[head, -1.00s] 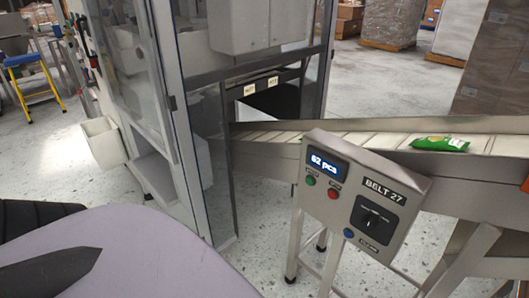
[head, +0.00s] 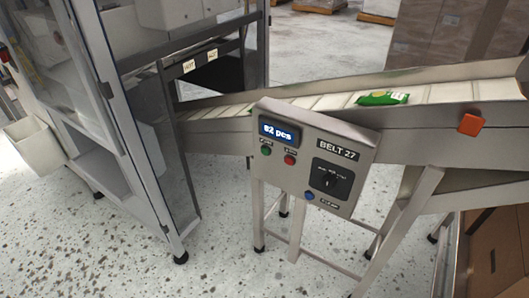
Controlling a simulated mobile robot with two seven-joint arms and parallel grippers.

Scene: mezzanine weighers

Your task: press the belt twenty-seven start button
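The control box (head: 300,178) labelled BELT 27 is mounted on the near side of the conveyor, on a metal stand. The small labels over both are too blurred to read. A black rotary dial (head: 331,180) is at the right of the box, and a blue button (head: 309,196) is at its lower edge. Neither of my grippers is in view.
A green packet (head: 382,98) lies on the conveyor belt (head: 440,94). An orange part (head: 472,124) sticks out from the conveyor side at the right. A glass-panelled machine frame (head: 120,110) stands at the left. Open speckled floor (head: 110,250) lies in front of the box.

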